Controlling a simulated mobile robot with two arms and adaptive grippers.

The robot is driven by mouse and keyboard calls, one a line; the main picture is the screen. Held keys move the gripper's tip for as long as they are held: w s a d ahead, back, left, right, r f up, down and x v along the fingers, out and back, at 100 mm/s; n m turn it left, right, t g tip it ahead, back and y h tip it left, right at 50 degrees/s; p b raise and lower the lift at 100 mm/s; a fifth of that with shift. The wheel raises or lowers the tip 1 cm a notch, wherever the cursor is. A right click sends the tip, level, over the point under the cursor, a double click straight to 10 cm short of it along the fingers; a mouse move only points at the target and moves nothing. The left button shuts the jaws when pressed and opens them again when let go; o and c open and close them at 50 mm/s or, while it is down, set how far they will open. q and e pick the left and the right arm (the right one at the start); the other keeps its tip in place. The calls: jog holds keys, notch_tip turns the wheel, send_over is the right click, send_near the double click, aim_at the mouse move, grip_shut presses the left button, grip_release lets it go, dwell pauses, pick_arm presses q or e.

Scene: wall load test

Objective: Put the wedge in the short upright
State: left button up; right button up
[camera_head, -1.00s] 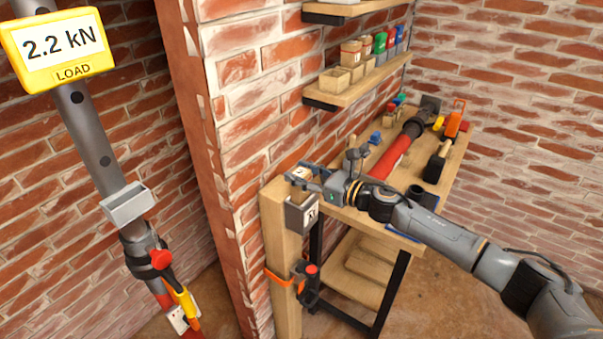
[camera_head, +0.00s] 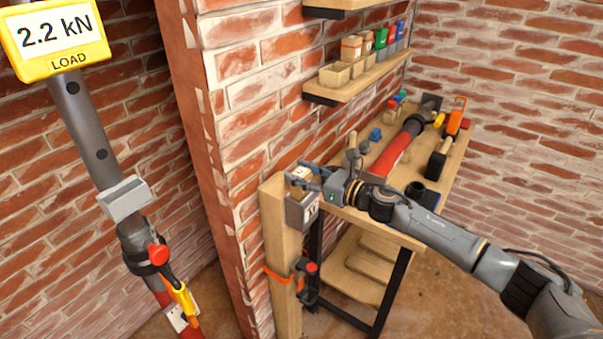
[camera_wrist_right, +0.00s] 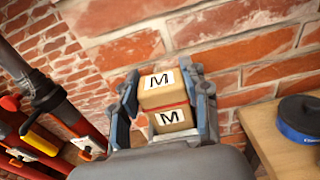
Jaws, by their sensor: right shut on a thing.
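The short upright is a wooden post (camera_head: 283,240) against the end of the brick wall. A grey metal box (camera_head: 302,212) with a white label sits on its side near the top. My right gripper (camera_head: 300,174) is at the top of the post, just above the grey box. It is shut on the wedge, a pale wooden piece (camera_head: 297,172) mostly hidden by the fingers. In the right wrist view the wedge (camera_wrist_right: 158,92) shows two wooden faces, each labelled M, with a red line between them. I cannot tell whether it touches the box. My left gripper is out of view.
A bench (camera_head: 410,236) with a red prop (camera_head: 395,155) and tools stands right of the post. Shelves (camera_head: 355,82) with small blocks hang above. At left, a grey prop (camera_head: 90,135) carries a yellow load display (camera_head: 55,40) reading 2.2 kN.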

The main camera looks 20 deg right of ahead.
jog(key=o, duration=1.2)
jog(key=shift+o, duration=0.7)
jog(key=o, duration=0.5)
notch_tip(320, 180, up, 8)
jog(key=p, duration=0.6)
jog(key=shift+p, duration=0.4)
jog(key=shift+f, duration=0.1)
